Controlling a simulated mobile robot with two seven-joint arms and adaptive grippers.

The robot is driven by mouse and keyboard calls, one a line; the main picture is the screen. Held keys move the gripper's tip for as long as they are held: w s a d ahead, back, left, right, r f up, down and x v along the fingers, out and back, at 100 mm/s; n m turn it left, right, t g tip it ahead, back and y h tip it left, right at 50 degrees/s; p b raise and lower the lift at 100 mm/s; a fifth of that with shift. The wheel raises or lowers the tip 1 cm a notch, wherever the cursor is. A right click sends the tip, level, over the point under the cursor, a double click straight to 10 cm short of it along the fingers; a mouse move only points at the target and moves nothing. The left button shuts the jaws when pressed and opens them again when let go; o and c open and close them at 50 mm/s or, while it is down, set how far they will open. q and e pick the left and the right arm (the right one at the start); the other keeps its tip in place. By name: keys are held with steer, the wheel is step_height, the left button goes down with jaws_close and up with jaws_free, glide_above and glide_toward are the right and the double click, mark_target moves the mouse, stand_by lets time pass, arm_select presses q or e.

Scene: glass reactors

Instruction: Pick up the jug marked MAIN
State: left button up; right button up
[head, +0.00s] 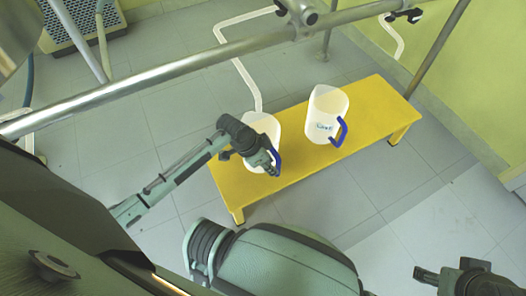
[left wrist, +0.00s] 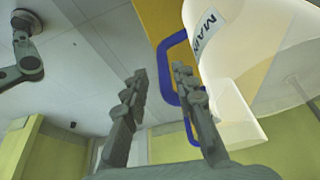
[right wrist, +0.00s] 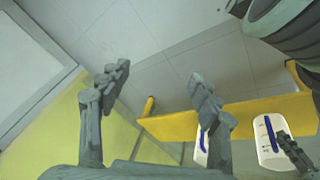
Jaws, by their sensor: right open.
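The jug marked MAIN (left wrist: 240,50) is white with a blue handle (left wrist: 162,62); its label shows in the left wrist view. In the head view this jug (head: 266,123) stands at the left part of the yellow bench, partly hidden by my left gripper (head: 266,163). My left gripper (left wrist: 158,75) is open at the handle, whose outer bar shows between the two fingers. Whether the fingers touch it I cannot tell. My right gripper (head: 447,271) is open and empty, away from the bench; its spread fingers also show in the right wrist view (right wrist: 160,82).
A second white jug (head: 324,108) with a blue handle and another label stands to the right on the yellow bench (head: 375,105). A metal rail (head: 180,68) crosses above and behind the bench. Tiled floor (head: 400,190) lies clear around the bench.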

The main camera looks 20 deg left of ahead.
arm_select(q)
steer(key=x, duration=0.2)
steer(key=b+x, duration=0.1)
steer(key=x, duration=0.4)
steer(key=shift+w+r+b, duration=0.1)
steer(key=shift+w+b, duration=0.25)
steer(key=shift+b, duration=0.05)
arm_select(e)
steer(key=w+a+r+t+y, duration=0.1)
steer(key=w+a+t, duration=0.1)
steer(key=w+a, duration=0.1)
steer(key=w+a+r+n+t+y, duration=0.1)
steer(key=w+a+r+t, duration=0.1)
steer(key=w, duration=0.4)
steer(key=shift+w+a+r+t, duration=0.3)
steer(key=shift+a+t, duration=0.5)
steer(key=shift+a, duration=0.45)
arm_select(q)
jaws_close()
